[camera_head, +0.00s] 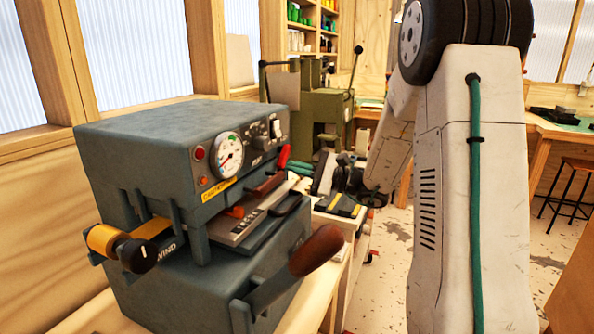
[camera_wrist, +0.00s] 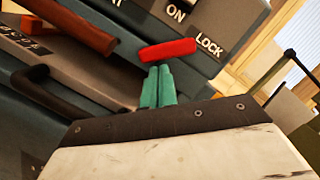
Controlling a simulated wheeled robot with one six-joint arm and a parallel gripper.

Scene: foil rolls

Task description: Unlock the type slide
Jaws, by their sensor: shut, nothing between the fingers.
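The grey-blue foil machine (camera_head: 140,130) stands at the left on a wooden bench. Its type slide (camera_head: 238,228) is a grey plate on the front, with a brown grip (camera_head: 265,187); the grip also shows in the wrist view (camera_wrist: 70,24). A red lever (camera_head: 284,157) sits on the front's right side. In the wrist view the red lever (camera_wrist: 167,50) lies nearly level, its right end close to the word LOCK. My gripper (camera_wrist: 157,72) has teal fingers, shut together and empty. Their tips are right at the lever's underside in the picture; I cannot tell whether they touch.
A dark curved handle (camera_wrist: 50,90) lies close to the left of my fingers. A large brown-knobbed lever (camera_head: 316,250) juts from the machine's lower right. A yellow foil roll (camera_head: 103,239) is at its left. A green press (camera_head: 305,100) stands behind.

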